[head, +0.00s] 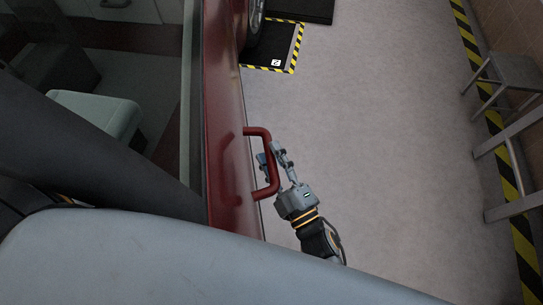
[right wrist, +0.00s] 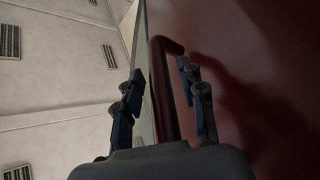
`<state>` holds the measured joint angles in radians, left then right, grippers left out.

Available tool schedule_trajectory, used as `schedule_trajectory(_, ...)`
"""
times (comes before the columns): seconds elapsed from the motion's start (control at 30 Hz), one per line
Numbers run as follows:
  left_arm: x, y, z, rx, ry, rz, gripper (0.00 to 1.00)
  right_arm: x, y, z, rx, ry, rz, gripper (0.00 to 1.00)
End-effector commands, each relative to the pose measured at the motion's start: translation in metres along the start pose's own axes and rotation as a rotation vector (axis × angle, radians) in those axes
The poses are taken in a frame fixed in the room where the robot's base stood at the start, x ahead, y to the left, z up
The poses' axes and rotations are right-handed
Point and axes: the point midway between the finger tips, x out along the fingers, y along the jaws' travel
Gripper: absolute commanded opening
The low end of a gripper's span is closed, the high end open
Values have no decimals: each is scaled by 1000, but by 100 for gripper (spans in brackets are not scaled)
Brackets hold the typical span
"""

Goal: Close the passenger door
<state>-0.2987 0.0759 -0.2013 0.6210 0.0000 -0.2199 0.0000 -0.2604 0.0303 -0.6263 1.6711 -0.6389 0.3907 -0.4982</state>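The red passenger door (head: 225,130) runs down the left-middle of the head view, seen from above. A red bar handle (head: 271,172) stands out from its outer side. My right gripper (head: 270,153) is at the handle, with one finger on each side of the bar. In the right wrist view, the handle (right wrist: 164,85) passes between the parted fingers (right wrist: 160,70), and gaps show beside it. Whether a finger touches it I cannot tell. The red door panel (right wrist: 225,60) fills the right of that view. My left gripper is out of frame.
A wheel (head: 255,20) and a black pad with striped edging (head: 270,68) lie beyond the door. A grey stool (head: 505,70) and metal rails stand along the right wall. The floor (head: 370,130) between is clear.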

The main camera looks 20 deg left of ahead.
Motion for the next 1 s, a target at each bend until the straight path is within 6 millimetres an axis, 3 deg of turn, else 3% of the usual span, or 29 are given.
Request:
schedule_trajectory(0.37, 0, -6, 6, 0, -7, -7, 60, -6, 0, 0, 0, 1, -1, 44)
schedule_trajectory(0.8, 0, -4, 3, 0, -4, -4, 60, -91, -1, 0, 1, -1, -3, 44)
schedule_trajectory(1.0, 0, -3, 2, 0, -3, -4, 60, -115, 0, 0, 0, 1, -1, 44)
